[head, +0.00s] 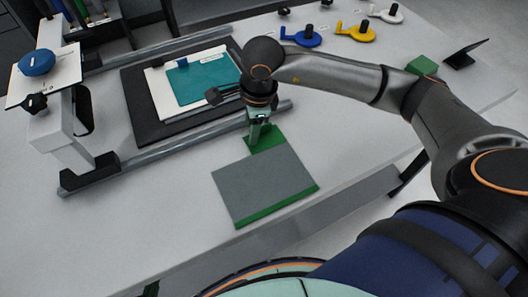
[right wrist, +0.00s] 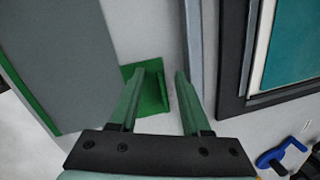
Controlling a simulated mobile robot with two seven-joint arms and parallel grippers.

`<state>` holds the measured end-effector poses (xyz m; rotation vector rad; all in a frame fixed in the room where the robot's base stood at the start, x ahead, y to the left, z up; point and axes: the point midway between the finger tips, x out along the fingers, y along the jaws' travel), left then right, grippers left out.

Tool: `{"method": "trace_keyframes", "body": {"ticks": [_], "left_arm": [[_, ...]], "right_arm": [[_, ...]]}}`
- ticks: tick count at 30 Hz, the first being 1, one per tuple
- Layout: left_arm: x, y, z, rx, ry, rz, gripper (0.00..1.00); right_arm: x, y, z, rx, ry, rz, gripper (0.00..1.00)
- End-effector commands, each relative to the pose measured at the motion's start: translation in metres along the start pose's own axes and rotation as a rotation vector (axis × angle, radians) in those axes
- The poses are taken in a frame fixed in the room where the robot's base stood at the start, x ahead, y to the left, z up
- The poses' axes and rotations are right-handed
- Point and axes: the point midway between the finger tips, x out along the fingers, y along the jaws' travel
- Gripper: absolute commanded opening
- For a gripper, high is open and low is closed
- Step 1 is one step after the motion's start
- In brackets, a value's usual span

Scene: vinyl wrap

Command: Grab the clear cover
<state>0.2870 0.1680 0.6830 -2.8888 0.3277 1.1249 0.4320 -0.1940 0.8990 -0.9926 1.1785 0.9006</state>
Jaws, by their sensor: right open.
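A flat grey panel with green edges (head: 262,186) lies on the white table in the head view. I cannot tell for sure that it is the clear cover. A green tab (head: 268,141) stands at its far side; in the right wrist view the green tab (right wrist: 152,95) shows between and beyond my fingers. My right gripper (head: 259,137) points down just over this tab, and it also shows in the right wrist view (right wrist: 156,88). Its green fingers are open, one on each side of the tab. I cannot tell whether they touch it. My left gripper is out of view.
A black frame (head: 142,124) holds a white sheet and teal panel (head: 200,81), with metal rails (head: 180,146) along it. A white stand with a blue knob (head: 36,62) is at left. Blue, yellow and white tools (head: 303,38) lie at the back. The table's front is clear.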

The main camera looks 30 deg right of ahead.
Motion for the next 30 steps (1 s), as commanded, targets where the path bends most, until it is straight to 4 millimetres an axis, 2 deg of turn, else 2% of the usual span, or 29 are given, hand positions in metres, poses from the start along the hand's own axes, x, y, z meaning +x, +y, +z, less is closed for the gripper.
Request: {"method": "trace_keyframes", "body": {"ticks": [5,17,30], "left_arm": [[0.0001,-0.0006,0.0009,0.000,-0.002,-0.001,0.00],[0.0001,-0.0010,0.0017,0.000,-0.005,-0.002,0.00],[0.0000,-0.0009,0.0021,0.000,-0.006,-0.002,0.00]], "right_arm": [[-0.0002,-0.0001,0.0002,0.000,0.000,0.000,0.45],[-0.0007,-0.0001,0.0003,-0.001,-0.001,-0.001,0.00],[-0.0007,-0.0002,0.0003,0.000,-0.001,-0.001,0.00]]}}
